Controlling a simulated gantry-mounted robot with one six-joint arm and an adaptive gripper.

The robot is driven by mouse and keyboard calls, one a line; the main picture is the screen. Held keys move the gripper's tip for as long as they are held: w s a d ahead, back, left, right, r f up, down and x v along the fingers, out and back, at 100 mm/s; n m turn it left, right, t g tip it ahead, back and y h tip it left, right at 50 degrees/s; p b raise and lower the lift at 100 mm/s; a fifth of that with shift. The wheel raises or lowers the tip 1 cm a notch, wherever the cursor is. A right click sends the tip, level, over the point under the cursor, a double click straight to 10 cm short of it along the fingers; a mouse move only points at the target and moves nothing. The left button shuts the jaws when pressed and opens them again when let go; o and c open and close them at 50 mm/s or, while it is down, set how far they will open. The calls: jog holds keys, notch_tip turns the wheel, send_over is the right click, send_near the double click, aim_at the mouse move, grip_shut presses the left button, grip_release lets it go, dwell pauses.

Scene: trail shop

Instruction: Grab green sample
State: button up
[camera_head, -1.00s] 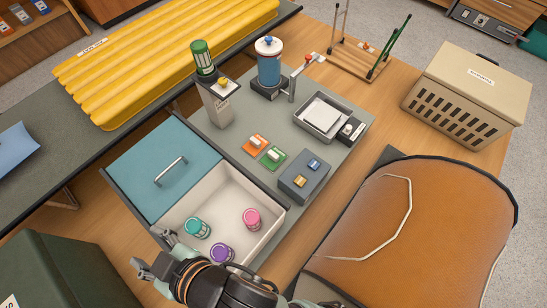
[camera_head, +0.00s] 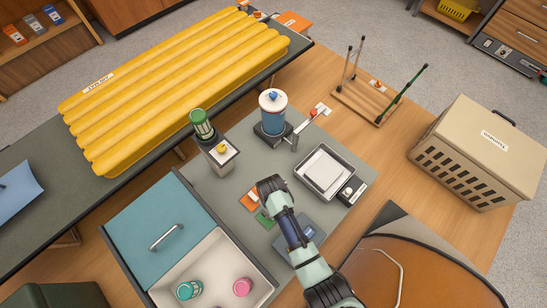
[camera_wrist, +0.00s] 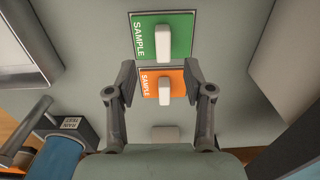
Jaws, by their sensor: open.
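The green sample (camera_wrist: 179,35) lies flat on the grey mat, a green card marked SAMPLE with a white raised handle. In the head view the green sample (camera_head: 265,221) is partly covered by my arm. The orange sample (camera_wrist: 150,86), of the same form, lies right beside it and also shows in the head view (camera_head: 250,200). My gripper (camera_wrist: 159,82) is open and empty; its fingers stand apart over the two sides of the orange sample, with the green sample just beyond the fingertips. In the head view my gripper (camera_head: 270,186) is above the mat near both cards.
A grey box (camera_head: 296,252) is partly hidden by my arm. A metal tray (camera_head: 325,172) stands to the right, and a dispenser with a green top (camera_head: 202,124) to the left. An open drawer (camera_head: 182,272) holds jars. A blue-bodied device (camera_head: 274,115) stands behind.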

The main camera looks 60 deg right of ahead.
jog(key=f+b, duration=0.1)
jog(key=f, duration=0.2)
jog(key=shift+a+b, duration=0.3)
jog(key=shift+b, duration=0.1)
jog(key=f+b, duration=0.2)
jog(key=f, duration=0.1)
jog(key=f+b, duration=0.2)
jog(key=shift+w+d, duration=0.15)
jog(key=shift+w, duration=0.2)
jog(key=shift+r, duration=0.15)
grip_shut()
